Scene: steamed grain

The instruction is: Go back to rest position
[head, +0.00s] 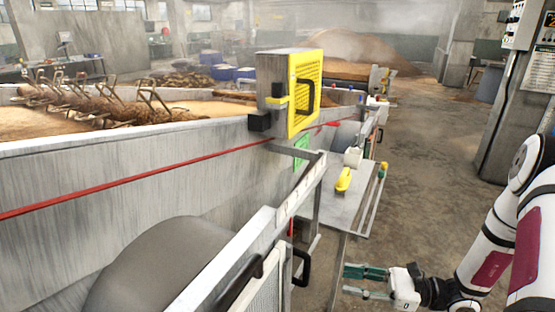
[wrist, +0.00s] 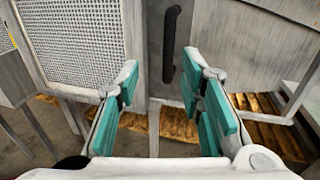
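My gripper (head: 366,281) is at the lower right of the head view, low beside the metal side table, with its teal-padded fingers pointing left. In the wrist view my gripper (wrist: 165,105) is open, with a wide gap between the teal pads and nothing between them. A dark vertical handle (wrist: 171,45) on a grey panel shows beyond the fingers; it is apart from them. My white and maroon arm comes in from the right edge of the head view.
The small metal side table (head: 345,205) carries a yellow item (head: 343,180). A mesh panel (wrist: 72,40) is near the fingers. The floor (head: 425,170) at right is clear.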

